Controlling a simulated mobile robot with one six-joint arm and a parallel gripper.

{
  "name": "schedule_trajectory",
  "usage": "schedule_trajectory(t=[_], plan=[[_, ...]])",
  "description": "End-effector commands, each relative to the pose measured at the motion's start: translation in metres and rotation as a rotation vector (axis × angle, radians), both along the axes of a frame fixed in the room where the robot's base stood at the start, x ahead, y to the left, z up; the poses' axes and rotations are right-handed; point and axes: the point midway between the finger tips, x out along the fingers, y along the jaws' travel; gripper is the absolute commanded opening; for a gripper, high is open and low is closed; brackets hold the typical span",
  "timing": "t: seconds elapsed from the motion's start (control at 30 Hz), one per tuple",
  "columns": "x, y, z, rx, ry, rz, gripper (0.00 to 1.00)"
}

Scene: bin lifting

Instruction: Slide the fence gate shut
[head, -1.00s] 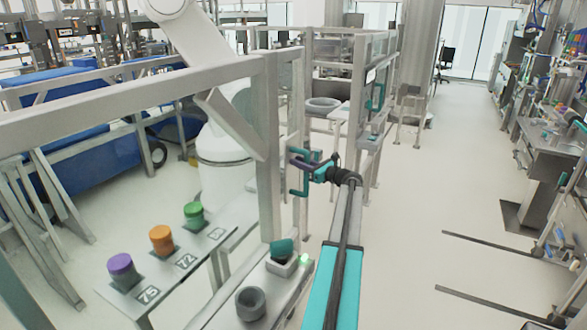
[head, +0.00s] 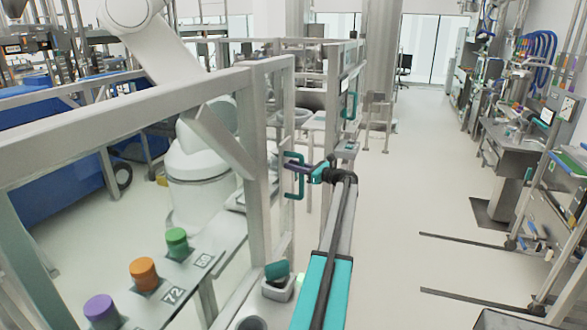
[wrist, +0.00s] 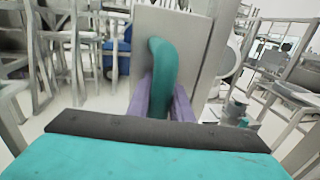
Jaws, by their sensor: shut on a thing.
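A teal handle (head: 288,176) stands on the upright edge of the grey fence gate (head: 287,110), in the middle of the head view. My gripper (head: 297,168) is shut on this handle, at the end of my arm reaching forward. In the wrist view, the purple fingers of my gripper (wrist: 162,100) sit on both sides of the curved teal handle (wrist: 163,70). The handle is fixed to a flat grey gate panel (wrist: 195,35). The fingers hide the lower part of the handle.
A thick grey fence post (head: 256,150) stands left of the gate. Farther back, another fence frame carries a second teal handle (head: 350,105). Purple (head: 100,309), orange (head: 143,272) and green (head: 177,241) canisters stand inside the fence. The floor (head: 400,210) to the right is open.

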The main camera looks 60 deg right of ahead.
Motion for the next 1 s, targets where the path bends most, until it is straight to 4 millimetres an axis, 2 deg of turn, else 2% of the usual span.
schedule_trajectory(t=[0.23, 0.27, 0.37, 0.77, 1.0], plan=[[-0.004, -0.003, 0.002, 0.001, -0.004, -0.002, 0.0], [-0.005, -0.004, 0.002, 0.0, -0.005, -0.003, 0.21], [-0.008, -0.005, 0.002, 0.001, -0.004, -0.006, 0.38], [-0.015, -0.008, 0.001, 0.0, -0.002, -0.012, 0.38], [-0.035, -0.006, -0.001, 0.0, -0.002, -0.014, 0.38]])
